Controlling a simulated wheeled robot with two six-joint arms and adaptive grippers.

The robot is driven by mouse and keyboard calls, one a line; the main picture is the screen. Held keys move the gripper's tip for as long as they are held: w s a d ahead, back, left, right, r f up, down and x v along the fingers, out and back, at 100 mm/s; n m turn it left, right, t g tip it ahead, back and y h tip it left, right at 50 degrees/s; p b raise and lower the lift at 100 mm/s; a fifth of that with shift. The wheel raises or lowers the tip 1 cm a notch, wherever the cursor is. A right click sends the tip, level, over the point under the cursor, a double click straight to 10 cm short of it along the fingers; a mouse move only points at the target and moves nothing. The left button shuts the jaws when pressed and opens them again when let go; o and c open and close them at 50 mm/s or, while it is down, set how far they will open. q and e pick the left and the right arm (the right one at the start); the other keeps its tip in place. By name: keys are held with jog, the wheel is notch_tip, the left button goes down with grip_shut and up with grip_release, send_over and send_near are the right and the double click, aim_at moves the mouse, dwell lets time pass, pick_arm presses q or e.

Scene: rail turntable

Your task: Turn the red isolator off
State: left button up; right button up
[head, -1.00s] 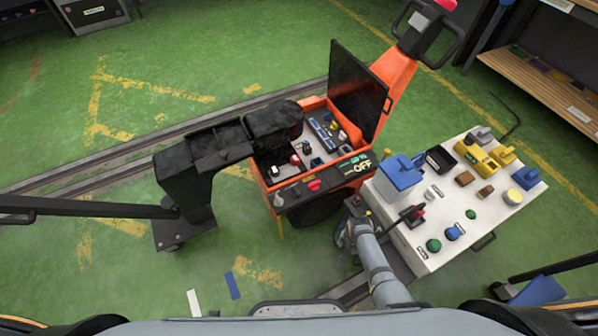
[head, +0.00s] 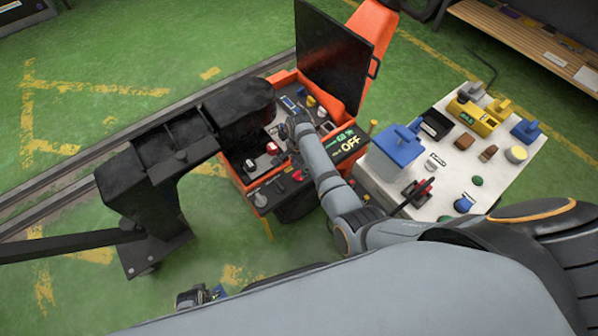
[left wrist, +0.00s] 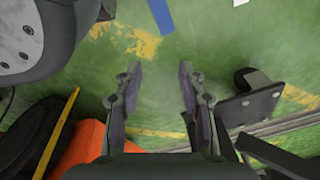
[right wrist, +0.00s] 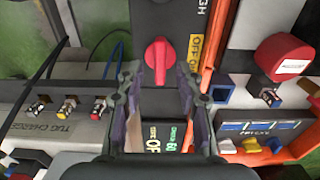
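The red isolator is a red rotary knob (right wrist: 159,55) on a black panel, with a yellow OFF label (right wrist: 196,50) to its right in the right wrist view. Its grip runs roughly up and down there. In the head view the red knob (head: 297,176) is on the front edge of the orange tug (head: 366,85). My right gripper (right wrist: 158,78) is open, with the knob beyond and between its fingertips, apparently untouched. The right gripper (head: 295,122) is over the tug's open box in the head view. My left gripper (left wrist: 156,72) is open and empty above the floor.
A red part with a white label (right wrist: 285,58) stands right of the knob. A lit OFF display (right wrist: 160,140) lies below it. The tug's black lid (head: 335,50) stands open. A white table (head: 400,205) with blocks and a blue box is at right. A black coupler arm (head: 150,205) is at left.

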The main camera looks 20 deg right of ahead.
aim_at(299, 174)
jog(key=shift+f, duration=1.1)
pick_arm(q)
jog(key=shift+w+d+r, duration=0.2)
jog(key=shift+w+r, duration=0.25)
jog(key=shift+w+d+r, duration=0.15)
jog(key=shift+w+r, duration=0.25)
jog(key=shift+r, duration=0.05)
pick_arm(e)
grip_shut()
